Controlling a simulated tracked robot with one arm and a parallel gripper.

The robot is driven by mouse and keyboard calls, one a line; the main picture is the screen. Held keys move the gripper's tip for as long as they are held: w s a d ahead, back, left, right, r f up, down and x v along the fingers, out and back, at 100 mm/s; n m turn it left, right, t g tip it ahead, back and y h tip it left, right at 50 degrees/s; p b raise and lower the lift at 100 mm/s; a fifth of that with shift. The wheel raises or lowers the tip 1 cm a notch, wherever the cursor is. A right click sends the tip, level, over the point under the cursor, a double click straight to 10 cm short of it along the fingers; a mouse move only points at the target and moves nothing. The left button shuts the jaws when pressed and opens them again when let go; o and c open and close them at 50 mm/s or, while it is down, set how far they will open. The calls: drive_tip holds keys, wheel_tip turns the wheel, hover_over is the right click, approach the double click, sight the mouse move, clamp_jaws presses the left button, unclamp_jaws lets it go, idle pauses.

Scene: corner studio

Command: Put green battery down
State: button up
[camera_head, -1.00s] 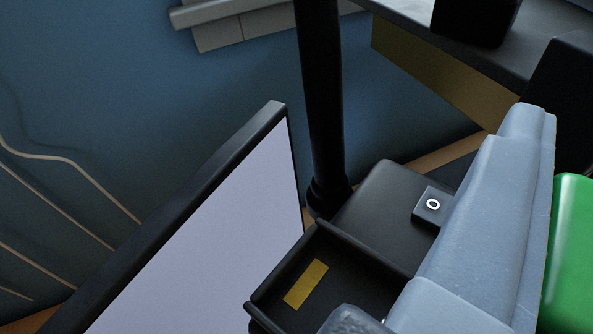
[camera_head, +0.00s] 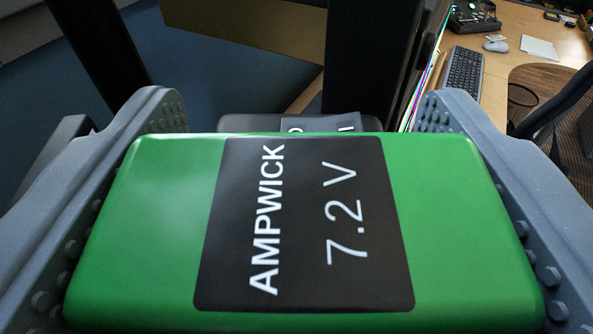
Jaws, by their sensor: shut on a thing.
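The green battery (camera_head: 445,235) fills the lower middle of the view, close to the camera. It has a black label reading AMPWICK 7.2 V. My gripper (camera_head: 295,125) is shut on the battery, with one grey studded finger along its left side and the other along its right side. The battery hides what lies directly below and in front of it.
A dark device (camera_head: 262,122) shows just beyond the battery's far edge, mostly hidden. A black pole (camera_head: 98,50) stands at the upper left. At the upper right a wooden desk (camera_head: 515,65) carries a keyboard (camera_head: 463,72) and a mouse (camera_head: 496,46).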

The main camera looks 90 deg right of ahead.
drive_tip(key=o, duration=1.1)
drive_tip(key=shift+s+f, duration=0.1)
drive_tip(key=shift+f, duration=0.45)
drive_tip(key=o, duration=0.3)
drive_tip(key=shift+o, duration=0.2)
drive_tip(key=shift+r, duration=0.15)
drive_tip(key=shift+w+a, duration=0.2)
drive_tip(key=shift+a, duration=0.2)
drive_tip(key=a+r+b, duration=0.1)
drive_tip(key=a+r, duration=0.1)
drive_tip(key=a, duration=0.9)
drive_tip(key=shift+w+b, duration=0.25)
drive_tip(key=shift+b, duration=0.1)
